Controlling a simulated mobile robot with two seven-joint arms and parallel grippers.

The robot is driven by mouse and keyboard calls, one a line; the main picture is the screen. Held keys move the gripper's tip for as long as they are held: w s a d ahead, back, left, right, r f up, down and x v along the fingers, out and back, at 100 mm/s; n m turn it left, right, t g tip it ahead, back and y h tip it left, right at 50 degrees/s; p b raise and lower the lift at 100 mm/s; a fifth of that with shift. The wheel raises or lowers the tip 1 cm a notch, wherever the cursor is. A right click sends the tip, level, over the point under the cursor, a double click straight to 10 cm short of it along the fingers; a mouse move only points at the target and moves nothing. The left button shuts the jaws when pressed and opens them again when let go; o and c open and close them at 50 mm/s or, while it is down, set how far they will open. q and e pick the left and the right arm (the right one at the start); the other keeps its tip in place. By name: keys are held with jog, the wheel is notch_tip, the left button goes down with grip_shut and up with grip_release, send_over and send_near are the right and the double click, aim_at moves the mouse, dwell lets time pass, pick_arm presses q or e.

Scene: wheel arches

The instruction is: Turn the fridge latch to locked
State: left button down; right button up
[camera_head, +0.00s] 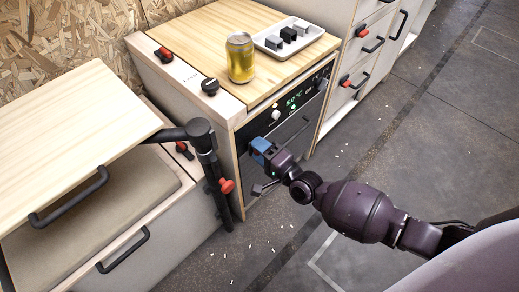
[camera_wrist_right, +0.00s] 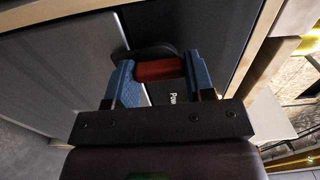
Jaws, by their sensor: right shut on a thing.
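The fridge (camera_head: 308,128) is a dark-fronted unit with a lit green display, set in the wooden cabinet. My right gripper (camera_head: 260,147) is at the left side of its front. In the right wrist view my right gripper (camera_wrist_right: 158,78) has its two blue fingers on either side of a red latch piece (camera_wrist_right: 159,69) with a dark rounded part behind it. The gripper is shut on this latch. In the head view my gripper hides the latch, and I cannot tell its exact angle. My left gripper is not in view.
A yellow can (camera_head: 240,58) and a white tray (camera_head: 289,37) with dark blocks stand on the cabinet top. A black swivel post (camera_head: 205,150) with a red knob (camera_head: 226,185) stands left of my gripper. Drawers with red latches are behind right. The floor in front is open.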

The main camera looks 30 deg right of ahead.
jog(key=shift+m, duration=0.4)
jog(key=o, duration=0.9)
jog(key=shift+s, duration=0.1)
pick_arm(q)
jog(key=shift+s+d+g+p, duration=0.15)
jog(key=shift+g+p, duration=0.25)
jog(key=shift+p, duration=0.4)
pick_arm(e)
jog(key=v, duration=1)
jog(key=shift+s+d, duration=0.15)
jog(key=shift+s, duration=0.2)
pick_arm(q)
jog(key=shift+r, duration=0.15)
